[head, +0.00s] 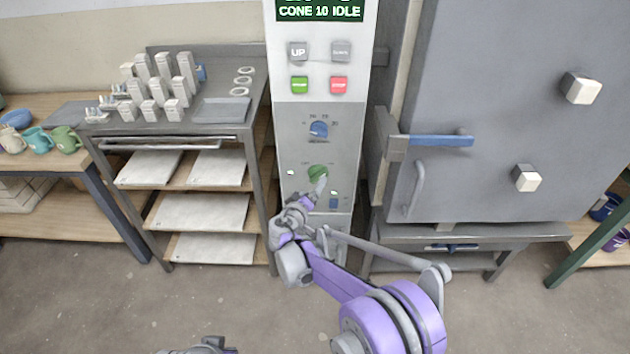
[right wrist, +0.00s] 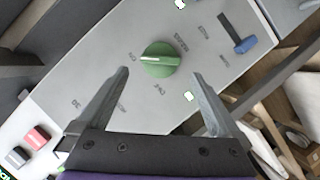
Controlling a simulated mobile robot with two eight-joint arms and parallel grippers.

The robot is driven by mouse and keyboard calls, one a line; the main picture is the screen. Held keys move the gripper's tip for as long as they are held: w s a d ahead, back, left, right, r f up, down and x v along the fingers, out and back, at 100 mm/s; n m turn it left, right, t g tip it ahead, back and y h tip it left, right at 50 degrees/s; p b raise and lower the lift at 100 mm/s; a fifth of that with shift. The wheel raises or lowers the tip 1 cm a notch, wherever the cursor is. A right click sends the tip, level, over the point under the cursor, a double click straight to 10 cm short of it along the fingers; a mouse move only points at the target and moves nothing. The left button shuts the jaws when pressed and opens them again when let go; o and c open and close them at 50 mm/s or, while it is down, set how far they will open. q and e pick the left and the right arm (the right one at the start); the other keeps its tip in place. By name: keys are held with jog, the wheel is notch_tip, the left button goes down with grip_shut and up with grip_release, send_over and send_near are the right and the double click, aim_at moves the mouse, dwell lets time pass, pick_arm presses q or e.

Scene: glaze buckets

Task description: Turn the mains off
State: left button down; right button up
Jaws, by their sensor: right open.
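The control panel (head: 345,112) stands upright in the middle of the head view. It carries a round green knob (head: 318,172), a blue knob (head: 318,130) above it and a small blue switch (head: 334,203) below. Small labels are too blurred to read surely. My right gripper (head: 312,194) is open and empty in front of the panel. Its fingertips (right wrist: 161,80) are spread either side of the green knob, apparently short of it.
Green and red buttons (head: 339,85) sit higher on the panel under a display (head: 320,10) reading "CONE 10 IDLE". A grey kiln door with a blue handle (head: 440,141) is close on the right. A rack (head: 195,137) with shelves stands close on the left.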

aim_at(318, 179)
jog(key=x, duration=0.7)
jog(key=c, duration=1.1)
